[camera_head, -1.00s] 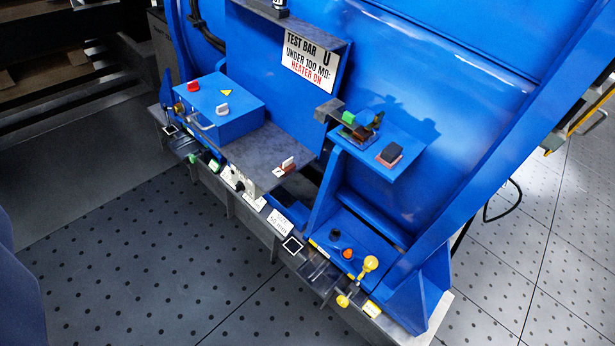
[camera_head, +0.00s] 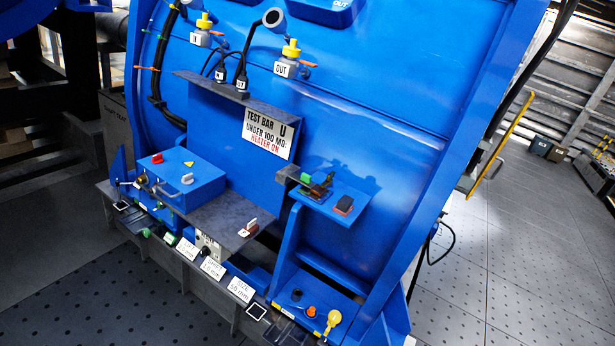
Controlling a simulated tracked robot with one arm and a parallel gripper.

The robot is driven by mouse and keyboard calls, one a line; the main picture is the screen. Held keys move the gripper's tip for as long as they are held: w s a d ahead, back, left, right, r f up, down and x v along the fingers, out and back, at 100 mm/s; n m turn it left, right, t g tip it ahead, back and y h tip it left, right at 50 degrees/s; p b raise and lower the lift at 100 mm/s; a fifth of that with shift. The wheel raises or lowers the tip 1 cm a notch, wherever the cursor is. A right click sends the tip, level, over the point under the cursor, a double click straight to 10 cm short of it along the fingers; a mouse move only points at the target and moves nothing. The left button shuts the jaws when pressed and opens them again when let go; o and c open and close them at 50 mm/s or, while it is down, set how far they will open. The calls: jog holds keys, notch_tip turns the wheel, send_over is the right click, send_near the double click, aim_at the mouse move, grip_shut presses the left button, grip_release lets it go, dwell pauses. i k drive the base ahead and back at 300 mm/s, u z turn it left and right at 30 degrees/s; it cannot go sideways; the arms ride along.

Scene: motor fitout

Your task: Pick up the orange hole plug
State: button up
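A small orange piece (camera_head: 311,311), which looks like the hole plug, sits on the low blue shelf (camera_head: 322,291) near the bottom of the head view. A small black plug (camera_head: 296,294) is just left of it. A yellow knob-like part (camera_head: 333,318) stands close on its right. The orange piece is too small to tell how it is seated. My gripper is not in this view.
A blue box (camera_head: 195,180) with a red knob stands on the grey ledge at left. A blue bracket (camera_head: 345,205) with small blocks juts out above the low shelf. Labels line the front rail. Open floor (camera_head: 480,260) lies at right.

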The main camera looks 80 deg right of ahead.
aim_at(311, 310)
jog(key=u, duration=0.05)
jog(key=i, duration=1.9)
jog(key=z, duration=3.85)
jog(key=k, duration=0.45)
jog(key=u, duration=0.15)
jog(key=i, duration=0.35)
